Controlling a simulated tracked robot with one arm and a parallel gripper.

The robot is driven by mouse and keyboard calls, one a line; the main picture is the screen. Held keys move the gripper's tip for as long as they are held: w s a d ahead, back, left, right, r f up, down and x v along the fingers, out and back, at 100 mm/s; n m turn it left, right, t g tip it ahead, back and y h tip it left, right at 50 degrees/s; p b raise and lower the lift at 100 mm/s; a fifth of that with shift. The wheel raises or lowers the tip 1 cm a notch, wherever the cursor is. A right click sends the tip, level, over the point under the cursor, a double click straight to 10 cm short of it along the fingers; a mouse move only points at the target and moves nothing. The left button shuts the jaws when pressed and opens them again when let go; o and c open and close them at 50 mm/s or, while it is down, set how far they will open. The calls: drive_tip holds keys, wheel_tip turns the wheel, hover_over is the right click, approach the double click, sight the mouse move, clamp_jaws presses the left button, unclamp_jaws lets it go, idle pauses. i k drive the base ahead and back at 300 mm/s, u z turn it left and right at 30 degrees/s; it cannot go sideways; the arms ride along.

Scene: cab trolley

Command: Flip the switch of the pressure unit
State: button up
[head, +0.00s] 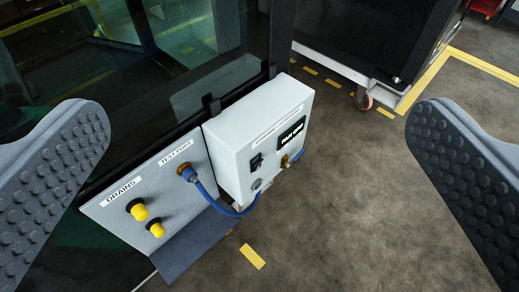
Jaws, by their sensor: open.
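The pressure unit (236,146) is a light grey box hung on the dark glazed side panel, at the middle of the head view. Its front face carries a small black switch (257,162) left of a dark display (291,132) with pale digits too small to read. A blue hose (215,203) runs from the unit's underside to the test port (185,171). My gripper (258,165) is open and empty. Its two studded pads stand wide apart at the left and right edges of the view, nearer the camera than the unit, and touch nothing visible.
The grey panel (110,205) left of the unit bears the labels DRAINS and TEST PORT and two yellow knobs (137,209). A dark cabinet (350,35) on a caster stands behind. The floor (365,190) to the right is clear, with yellow markings.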

sight(258, 164)
drive_tip(key=u, duration=1.25)
drive_tip(key=k, duration=1)
drive_tip(key=z, duration=0.95)
drive_tip(key=i, duration=1)
